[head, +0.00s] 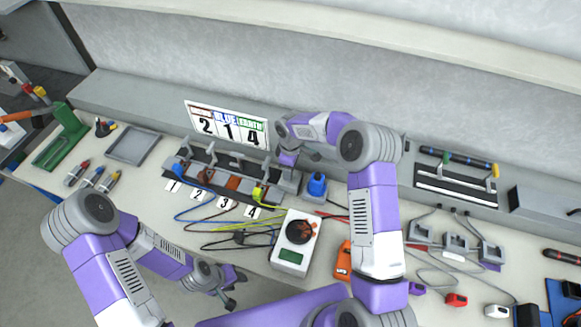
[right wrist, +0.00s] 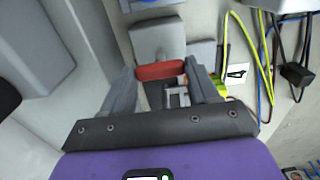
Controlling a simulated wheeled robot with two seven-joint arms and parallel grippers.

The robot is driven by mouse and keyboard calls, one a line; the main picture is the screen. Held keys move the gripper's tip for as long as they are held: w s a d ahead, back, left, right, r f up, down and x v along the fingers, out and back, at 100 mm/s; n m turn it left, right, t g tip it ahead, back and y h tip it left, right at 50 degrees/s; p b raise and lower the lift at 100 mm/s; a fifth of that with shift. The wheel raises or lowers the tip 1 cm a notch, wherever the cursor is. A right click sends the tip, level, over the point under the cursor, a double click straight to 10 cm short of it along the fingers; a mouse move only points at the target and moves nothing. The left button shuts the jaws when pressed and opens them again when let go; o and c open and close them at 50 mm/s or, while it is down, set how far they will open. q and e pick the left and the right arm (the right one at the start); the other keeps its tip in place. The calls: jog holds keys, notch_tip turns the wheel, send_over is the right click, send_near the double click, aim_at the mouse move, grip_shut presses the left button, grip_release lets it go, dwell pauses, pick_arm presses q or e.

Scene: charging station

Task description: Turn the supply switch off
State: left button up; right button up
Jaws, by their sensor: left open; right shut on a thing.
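The supply switch appears in the right wrist view as a grey block (right wrist: 158,40) with a red handle (right wrist: 160,71). My right gripper (right wrist: 162,80) has its two grey fingers on either side of the red handle and is shut on it. In the head view my right gripper (head: 287,155) reaches down at the right end of the terminal row, and the handle is hidden behind it there. My left gripper (head: 234,290) is open and empty, low at the table's front edge, well away from the switch.
A terminal row with coloured cables and number cards (head: 225,205) lies left of my right gripper. A sign board (head: 227,124) stands behind it. A blue connector (head: 317,184) and a white meter (head: 295,243) are close by. A grey tray (head: 133,146) is further left.

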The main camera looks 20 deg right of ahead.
jog(key=o, duration=1.1)
jog(key=shift+c, duration=0.2)
notch_tip(320, 180, up, 8)
jog(key=shift+f, duration=0.25)
jog(key=shift+r, duration=0.1)
